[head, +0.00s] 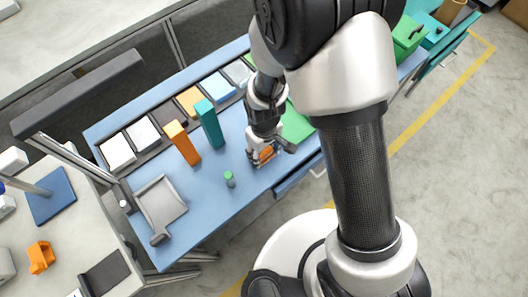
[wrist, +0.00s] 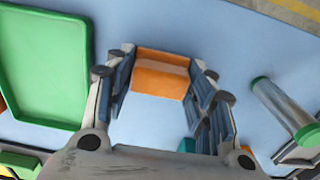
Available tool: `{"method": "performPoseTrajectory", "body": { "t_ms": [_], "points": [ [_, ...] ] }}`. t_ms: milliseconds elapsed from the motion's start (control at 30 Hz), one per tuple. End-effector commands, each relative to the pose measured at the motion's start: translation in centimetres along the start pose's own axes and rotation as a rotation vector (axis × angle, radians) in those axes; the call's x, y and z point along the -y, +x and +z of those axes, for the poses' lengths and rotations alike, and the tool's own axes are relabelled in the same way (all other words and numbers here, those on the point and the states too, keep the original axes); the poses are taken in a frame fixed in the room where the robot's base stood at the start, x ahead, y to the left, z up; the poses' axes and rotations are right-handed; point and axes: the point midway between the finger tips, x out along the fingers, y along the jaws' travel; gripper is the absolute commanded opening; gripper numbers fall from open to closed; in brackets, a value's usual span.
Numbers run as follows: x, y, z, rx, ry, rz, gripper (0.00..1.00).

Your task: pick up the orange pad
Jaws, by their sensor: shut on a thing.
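The orange pad (wrist: 160,75) is a small block held between the fingertips of my gripper (wrist: 162,78) in the wrist view. In the head view the orange pad (head: 267,154) shows low between the fingers of my gripper (head: 264,158), over the blue table (head: 215,205). The gripper is shut on it, with a finger at each end. The fingers hide the pad's ends. I cannot tell whether it touches the table.
A green tray (head: 296,125) lies just right of my gripper. A green-capped cylinder (head: 229,179), an upright orange block (head: 182,143) and an upright teal block (head: 209,124) stand to the left. A grey tray (head: 162,203) sits farther left. Coloured pads line the back edge.

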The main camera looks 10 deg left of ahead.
Motion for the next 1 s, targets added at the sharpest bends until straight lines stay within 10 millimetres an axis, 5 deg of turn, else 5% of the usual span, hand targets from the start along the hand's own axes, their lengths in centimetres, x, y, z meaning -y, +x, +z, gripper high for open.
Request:
{"method": "performPoseTrajectory", "body": {
  "t_ms": [200, 633, 767, 1000],
  "points": [
    [0.0, 0.0, 0.0, 0.0, 0.0, 0.0, 0.26],
    [0.0, -1.3, 0.0, -0.001, 0.0, 0.0, 0.26],
    [0.0, -3.4, -0.1, -0.003, 0.0, 0.001, 0.26],
    [-0.1, -10.2, -0.2, -0.007, 0.0, 0.002, 0.26]
  ]
}}
